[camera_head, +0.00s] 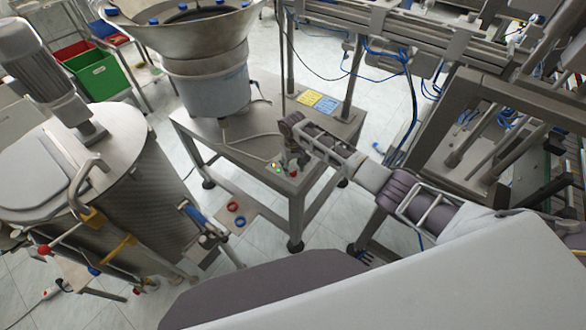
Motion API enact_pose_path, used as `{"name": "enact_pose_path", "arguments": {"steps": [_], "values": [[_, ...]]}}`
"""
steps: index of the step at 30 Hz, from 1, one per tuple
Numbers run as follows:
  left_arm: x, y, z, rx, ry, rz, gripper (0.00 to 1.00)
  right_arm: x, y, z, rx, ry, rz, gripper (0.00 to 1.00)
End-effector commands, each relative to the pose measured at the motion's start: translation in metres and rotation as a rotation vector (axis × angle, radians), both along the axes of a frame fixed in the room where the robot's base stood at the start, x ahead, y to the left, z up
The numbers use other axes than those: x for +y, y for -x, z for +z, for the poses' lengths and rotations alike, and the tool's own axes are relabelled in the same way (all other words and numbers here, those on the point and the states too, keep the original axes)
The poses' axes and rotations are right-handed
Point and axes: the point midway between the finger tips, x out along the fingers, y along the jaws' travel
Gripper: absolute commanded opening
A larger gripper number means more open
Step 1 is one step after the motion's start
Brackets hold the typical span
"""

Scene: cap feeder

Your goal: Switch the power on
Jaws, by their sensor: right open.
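The feeder's table (186,122) carries a small control panel at its front corner. On the panel I see a yellow lit button (274,165), a green lit button (279,170) and a red one (293,173). My right arm reaches in from the right. My right gripper (291,160) is open, pointing down just above or at the panel. It hides part of the panel, and I cannot tell whether it touches a control. The power switch cannot be made out. My left gripper is not in view.
A vibrating bowl feeder (205,75) stands on the table's back left. A large metal tank (120,190) stands at the left. Yellow and blue labels (317,101) lie on the table top. A machine frame (470,130) fills the right. Red and blue rings (236,213) lie below, left of the table.

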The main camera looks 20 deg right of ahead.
Motion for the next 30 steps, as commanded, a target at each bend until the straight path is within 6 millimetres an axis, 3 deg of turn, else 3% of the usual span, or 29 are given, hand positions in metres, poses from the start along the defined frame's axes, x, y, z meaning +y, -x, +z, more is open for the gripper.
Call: {"name": "enact_pose_path", "arguments": {"steps": [18,24,30], "values": [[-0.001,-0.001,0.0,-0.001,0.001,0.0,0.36,0.0,-0.001,0.084,-0.003,0.0,0.0,0.48],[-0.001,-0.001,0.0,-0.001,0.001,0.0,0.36,0.0,-0.001,0.1,-0.002,0.0,-0.001,0.48],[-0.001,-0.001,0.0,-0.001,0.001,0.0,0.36,-0.001,0.0,0.105,0.0,0.0,-0.002,0.48]]}}
